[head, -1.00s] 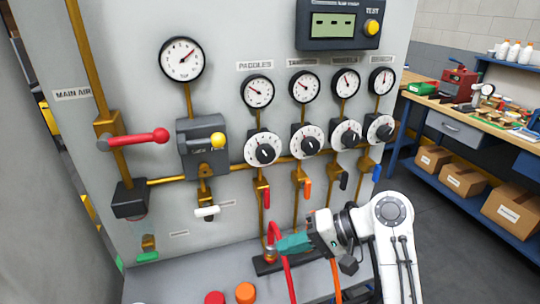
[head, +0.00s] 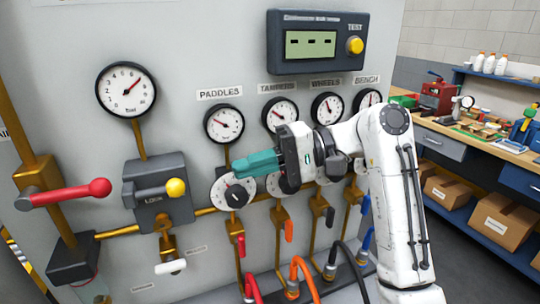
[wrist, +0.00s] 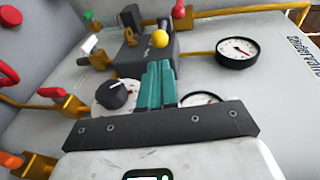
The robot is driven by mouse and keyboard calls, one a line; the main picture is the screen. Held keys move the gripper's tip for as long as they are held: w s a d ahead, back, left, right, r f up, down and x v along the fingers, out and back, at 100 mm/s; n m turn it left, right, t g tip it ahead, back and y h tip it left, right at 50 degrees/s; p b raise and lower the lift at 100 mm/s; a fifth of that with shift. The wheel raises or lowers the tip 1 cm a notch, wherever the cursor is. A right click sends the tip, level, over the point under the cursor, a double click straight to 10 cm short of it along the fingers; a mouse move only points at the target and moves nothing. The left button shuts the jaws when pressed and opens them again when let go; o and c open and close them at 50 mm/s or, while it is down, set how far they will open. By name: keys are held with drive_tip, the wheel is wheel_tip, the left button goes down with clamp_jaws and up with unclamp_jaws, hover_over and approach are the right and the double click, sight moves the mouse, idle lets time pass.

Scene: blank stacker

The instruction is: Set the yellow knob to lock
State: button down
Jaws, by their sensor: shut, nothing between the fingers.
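The yellow knob (head: 176,187) is a round ball on the right end of a short lever on a dark grey box (head: 160,215) marked LOCK. It also shows in the wrist view (wrist: 160,38), beyond my fingers. My gripper (head: 240,167) has teal fingers pressed together with nothing between them. In the head view it is to the right of the yellow knob and apart from it, over the upper part of the PADDLES dial (head: 233,193). In the wrist view the closed fingers (wrist: 158,84) point toward the grey box.
A red-handled lever (head: 75,192) is left of the grey box, and a white-handled valve (head: 170,266) is below it. Round gauges (head: 126,88) line the panel above. Red, orange and black hoses (head: 303,270) rise at the bottom. A workbench (head: 470,140) stands at the right.

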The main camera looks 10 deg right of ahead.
sight(175, 185)
drive_tip(key=p+x, duration=0.1)
drive_tip(key=x, duration=0.7)
drive_tip(key=shift+p, duration=0.3)
drive_tip(key=a, duration=0.2)
drive_tip(key=s+a+p, duration=0.1)
drive_tip(key=a, duration=0.1)
drive_tip(key=shift+s+a+r, duration=0.1)
drive_tip(key=shift+s, duration=0.05)
drive_tip(key=shift+a, duration=0.2)
drive_tip(key=shift+s, duration=0.1)
drive_tip(key=shift+p, duration=0.35)
